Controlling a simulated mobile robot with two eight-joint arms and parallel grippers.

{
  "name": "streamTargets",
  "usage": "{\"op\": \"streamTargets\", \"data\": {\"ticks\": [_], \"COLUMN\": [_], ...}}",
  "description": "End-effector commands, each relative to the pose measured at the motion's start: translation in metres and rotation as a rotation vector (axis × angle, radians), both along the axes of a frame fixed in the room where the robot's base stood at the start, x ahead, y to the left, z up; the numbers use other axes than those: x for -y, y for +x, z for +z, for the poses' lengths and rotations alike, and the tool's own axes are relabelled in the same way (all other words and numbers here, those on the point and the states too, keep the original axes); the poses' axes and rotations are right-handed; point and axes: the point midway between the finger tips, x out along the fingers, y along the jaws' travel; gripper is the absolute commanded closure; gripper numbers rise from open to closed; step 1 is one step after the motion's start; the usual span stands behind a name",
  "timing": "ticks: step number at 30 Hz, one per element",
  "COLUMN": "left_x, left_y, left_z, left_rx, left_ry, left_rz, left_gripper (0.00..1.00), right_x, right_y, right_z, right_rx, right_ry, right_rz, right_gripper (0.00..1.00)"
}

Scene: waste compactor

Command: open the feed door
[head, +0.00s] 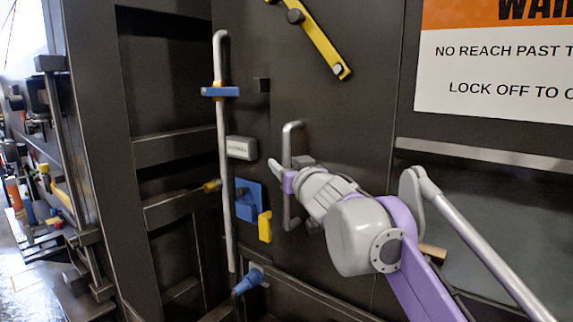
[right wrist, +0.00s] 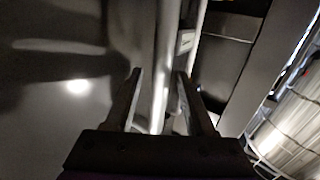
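The feed door (head: 345,110) is a large dark panel that looks shut, with a grey vertical pull handle (head: 292,142) on it. My right gripper (head: 281,172) is at the middle of this handle. In the right wrist view my right gripper (right wrist: 160,95) has its two fingers apart. A pale bar (right wrist: 166,50), which looks like the handle, runs between them, with gaps visible beside it. In the head view my wrist hides part of the handle. My left gripper is not in view.
A long grey rod (head: 224,150) with a blue clamp (head: 220,92) stands left of the handle. A blue latch block (head: 248,198) and yellow tab (head: 265,227) sit between. A yellow bar (head: 318,45) is above. A warning sign (head: 495,70) is at upper right.

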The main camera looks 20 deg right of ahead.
Motion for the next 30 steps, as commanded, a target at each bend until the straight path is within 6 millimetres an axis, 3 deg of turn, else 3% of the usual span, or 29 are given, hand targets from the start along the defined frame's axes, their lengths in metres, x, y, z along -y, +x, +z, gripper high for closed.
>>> {"op": "streamTargets", "data": {"ticks": [1,9,30], "left_x": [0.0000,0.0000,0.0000], "left_y": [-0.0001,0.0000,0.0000], "left_z": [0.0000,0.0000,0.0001], "left_rx": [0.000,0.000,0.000], "left_ry": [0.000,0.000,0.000], "left_rz": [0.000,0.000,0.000], "left_gripper": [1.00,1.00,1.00], "right_x": [0.0000,0.0001,0.0001], "right_y": [-0.0001,-0.0003,-0.0004], "right_z": [0.0000,0.0002,0.0005], "right_rx": [0.000,0.000,0.000], "right_ry": [0.000,0.000,0.000], "right_rz": [0.000,0.000,0.000], "right_gripper": [0.53,1.00,1.00]}}
